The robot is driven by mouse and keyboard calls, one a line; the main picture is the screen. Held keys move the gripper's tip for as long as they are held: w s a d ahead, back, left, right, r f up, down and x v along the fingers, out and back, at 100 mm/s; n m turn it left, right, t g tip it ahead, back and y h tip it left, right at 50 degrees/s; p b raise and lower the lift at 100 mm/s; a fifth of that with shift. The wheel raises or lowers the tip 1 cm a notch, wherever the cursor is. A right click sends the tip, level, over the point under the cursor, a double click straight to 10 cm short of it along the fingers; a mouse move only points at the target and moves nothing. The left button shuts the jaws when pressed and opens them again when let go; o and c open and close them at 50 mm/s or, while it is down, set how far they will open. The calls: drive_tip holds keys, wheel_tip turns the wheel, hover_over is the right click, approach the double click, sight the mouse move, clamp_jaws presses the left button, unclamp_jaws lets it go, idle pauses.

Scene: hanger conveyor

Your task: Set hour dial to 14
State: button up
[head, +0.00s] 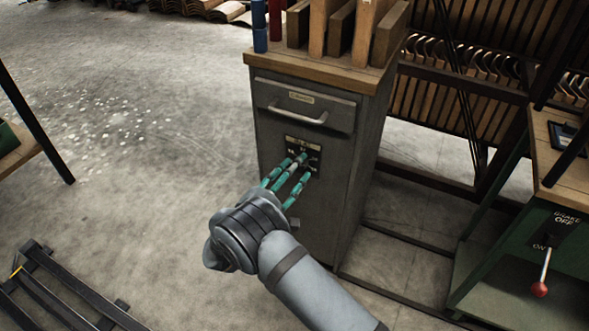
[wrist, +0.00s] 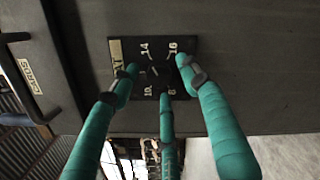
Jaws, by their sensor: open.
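The hour dial is on a small dark panel (head: 317,152) on the front of a grey cabinet, below its drawer. In the wrist view the panel (wrist: 159,48) appears turned sideways, with the numbers 14, 16, 10 and 8 readable. The dial's centre (wrist: 153,72) shows between my fingers, but its pointer direction is too small to tell. My gripper (head: 300,167) has three teal fingers, open and spread around the dial in front of the panel. In the wrist view my gripper (wrist: 160,76) has its fingertips around the dial's middle; whether they touch it I cannot tell.
The cabinet's drawer handle (head: 298,114) juts out just above the panel. Wooden boards (head: 340,35) stand on the cabinet top. A green bench (head: 541,220) with a red-knobbed brake lever (head: 540,286) is at the right.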

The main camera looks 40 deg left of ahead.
drive_tip(key=s, duration=1.2)
drive_tip(key=shift+d, duration=0.35)
drive_tip(key=shift+f, duration=0.1)
drive_tip(key=w+m, duration=0.2)
drive_tip(key=w, duration=1)
drive_tip(key=shift+a, duration=0.35)
drive_tip(key=shift+r, duration=0.2)
